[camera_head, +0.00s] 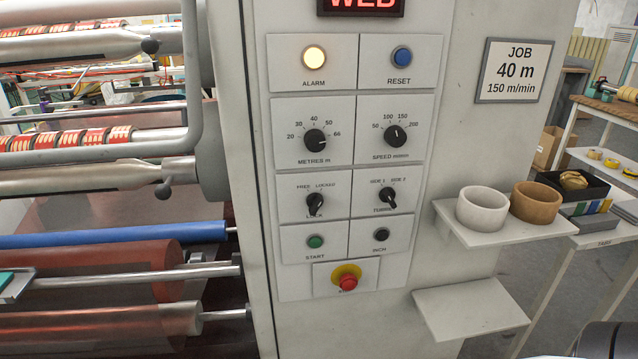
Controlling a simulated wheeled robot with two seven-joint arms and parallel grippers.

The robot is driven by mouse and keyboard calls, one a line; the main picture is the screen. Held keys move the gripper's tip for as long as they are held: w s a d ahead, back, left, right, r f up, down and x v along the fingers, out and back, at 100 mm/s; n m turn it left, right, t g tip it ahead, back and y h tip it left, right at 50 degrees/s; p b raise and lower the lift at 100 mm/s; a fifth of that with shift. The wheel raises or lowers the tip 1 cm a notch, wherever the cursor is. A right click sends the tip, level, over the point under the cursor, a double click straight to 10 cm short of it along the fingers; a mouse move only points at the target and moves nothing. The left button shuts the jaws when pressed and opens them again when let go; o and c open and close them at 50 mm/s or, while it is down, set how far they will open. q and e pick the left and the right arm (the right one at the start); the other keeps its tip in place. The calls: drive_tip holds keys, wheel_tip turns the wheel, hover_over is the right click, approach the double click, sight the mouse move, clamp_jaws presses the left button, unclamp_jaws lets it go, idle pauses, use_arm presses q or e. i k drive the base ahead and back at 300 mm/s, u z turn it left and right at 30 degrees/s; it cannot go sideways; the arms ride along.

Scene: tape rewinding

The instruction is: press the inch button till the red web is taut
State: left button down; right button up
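The dark inch button (381,235) is on the lower right of the control panel, above the label INCH. Nothing touches it. The red web (95,275) shows at the lower left of the machine, running behind the bars and rollers. Its right edge looks curved, but I cannot tell how tight it is. A red-lit display (362,3) at the top reads WEB and is cut off by the picture edge. The alarm lamp (314,58) glows pale yellow.
A green start button (315,242) is left of inch; a red emergency stop (347,281) on yellow sits below. Two knobs, the lock switch (315,203) and turn switch (388,199) are above. Right of the panel, a shelf (500,232) holds a white and a tan ring.

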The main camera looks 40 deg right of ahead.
sight(381, 235)
drive_tip(key=z, duration=1.9)
drive_tip(key=i, duration=0.15)
drive_tip(key=u, duration=0.25)
